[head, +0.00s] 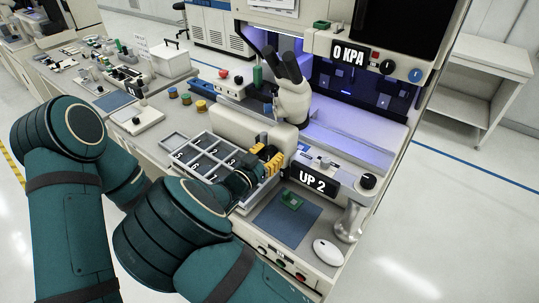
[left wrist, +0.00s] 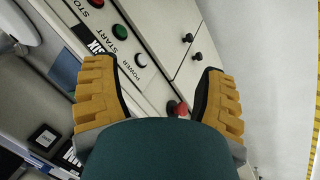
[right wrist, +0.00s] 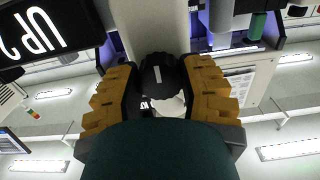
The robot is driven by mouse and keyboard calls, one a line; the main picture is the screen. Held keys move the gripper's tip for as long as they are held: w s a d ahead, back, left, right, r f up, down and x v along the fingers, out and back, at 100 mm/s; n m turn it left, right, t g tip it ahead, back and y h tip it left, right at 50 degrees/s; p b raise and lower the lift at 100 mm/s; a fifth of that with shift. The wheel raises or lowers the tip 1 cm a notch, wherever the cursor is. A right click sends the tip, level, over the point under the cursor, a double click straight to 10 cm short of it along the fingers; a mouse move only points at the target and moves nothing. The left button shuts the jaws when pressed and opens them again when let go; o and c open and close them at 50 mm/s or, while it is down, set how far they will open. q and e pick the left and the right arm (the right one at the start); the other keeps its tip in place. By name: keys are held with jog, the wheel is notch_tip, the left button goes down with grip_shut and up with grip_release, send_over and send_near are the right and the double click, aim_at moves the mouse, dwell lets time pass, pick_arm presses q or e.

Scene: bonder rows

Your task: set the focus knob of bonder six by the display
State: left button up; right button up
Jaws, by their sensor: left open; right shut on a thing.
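The UP 2 display (head: 318,182) is a black panel with white text on the bonder's front, and part of it shows upside down in the right wrist view (right wrist: 40,30). My right gripper (head: 270,158) is beside the white microscope (head: 293,100), left of that display. In the right wrist view its yellow fingers are shut on a black round knob (right wrist: 160,75), the focus knob. In the head view the knob is hidden by the fingers. My left gripper (left wrist: 160,85) is open and empty, facing a panel with a green START button (left wrist: 120,32); the head view does not show it.
A blue mat (head: 268,222) with a green board (head: 291,200) and a white mouse (head: 328,252) lie at the front. A divided tray (head: 180,146) is left of my right gripper. A 0 KPA display (head: 348,53) hangs above. Clear floor lies to the right.

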jog(key=shift+d+f+m+b, duration=0.1)
jog(key=shift+m+b, duration=0.4)
jog(key=shift+b, duration=0.1)
jog(key=m+b, duration=0.4)
jog(key=b, duration=0.1)
jog(key=shift+f, duration=0.1)
jog(key=m+b, duration=0.5)
jog(key=b, duration=0.2)
jog(key=shift+w+m, duration=0.1)
jog(key=shift+m, duration=0.2)
jog(key=m+b, duration=0.3)
jog(key=b, duration=0.1)
jog(key=shift+m, duration=0.3)
jog(key=shift+r+m+b, duration=0.2)
jog(key=shift+m+b, duration=0.5)
pick_arm(q)
notch_tip(320, 180, down, 20)
jog(key=shift+s+d+b, duration=0.3)
jog(key=shift+s, duration=0.15)
pick_arm(e)
jog(key=shift+r+m, duration=0.15)
jog(key=shift+m, duration=0.75)
pick_arm(q)
jog(key=shift+f, duration=0.15)
